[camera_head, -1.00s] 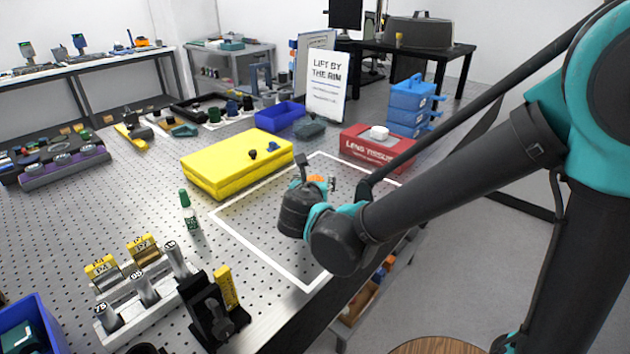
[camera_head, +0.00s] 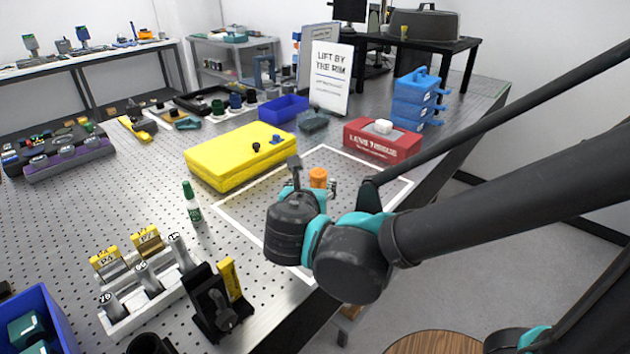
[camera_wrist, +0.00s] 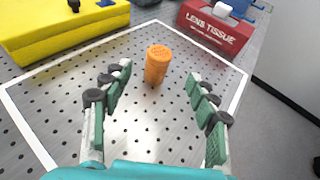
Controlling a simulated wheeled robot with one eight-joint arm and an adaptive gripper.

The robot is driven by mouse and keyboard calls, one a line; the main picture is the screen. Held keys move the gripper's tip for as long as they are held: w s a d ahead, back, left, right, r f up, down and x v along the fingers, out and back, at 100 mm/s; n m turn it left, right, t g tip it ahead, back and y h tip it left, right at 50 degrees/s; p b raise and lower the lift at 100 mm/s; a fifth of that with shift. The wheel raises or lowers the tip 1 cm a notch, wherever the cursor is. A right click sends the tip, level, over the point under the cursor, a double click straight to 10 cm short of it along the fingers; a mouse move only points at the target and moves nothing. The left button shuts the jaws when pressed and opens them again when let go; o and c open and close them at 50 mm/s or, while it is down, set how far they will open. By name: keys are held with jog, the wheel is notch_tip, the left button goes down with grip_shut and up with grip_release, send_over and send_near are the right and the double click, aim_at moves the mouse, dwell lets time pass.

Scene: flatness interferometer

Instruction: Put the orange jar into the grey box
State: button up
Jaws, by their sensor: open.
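The orange jar (camera_head: 318,177) stands upright inside the white outline on the perforated table, partly hidden by my arm in the head view. In the wrist view the jar (camera_wrist: 157,64) shows a holed top and stands just ahead of my fingertips, roughly centred between them. My gripper (camera_wrist: 158,80) is open and empty, with green-padded fingers to either side. In the head view my gripper (camera_head: 315,184) is largely hidden behind my wrist. A small grey box (camera_head: 312,121), open at the top, sits further back beside a blue bin.
A yellow case (camera_head: 235,157) lies left of the outline. A red lens tissue box (camera_head: 378,145) stands at the right, before blue stacked boxes (camera_head: 414,98). The blue bin (camera_head: 276,109) and a "lift by the rim" sign (camera_head: 331,80) are behind. The outlined area around the jar looks clear.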

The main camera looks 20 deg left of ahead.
jog(key=shift+s+d+r, duration=0.1)
jog(key=shift+s, duration=0.15)
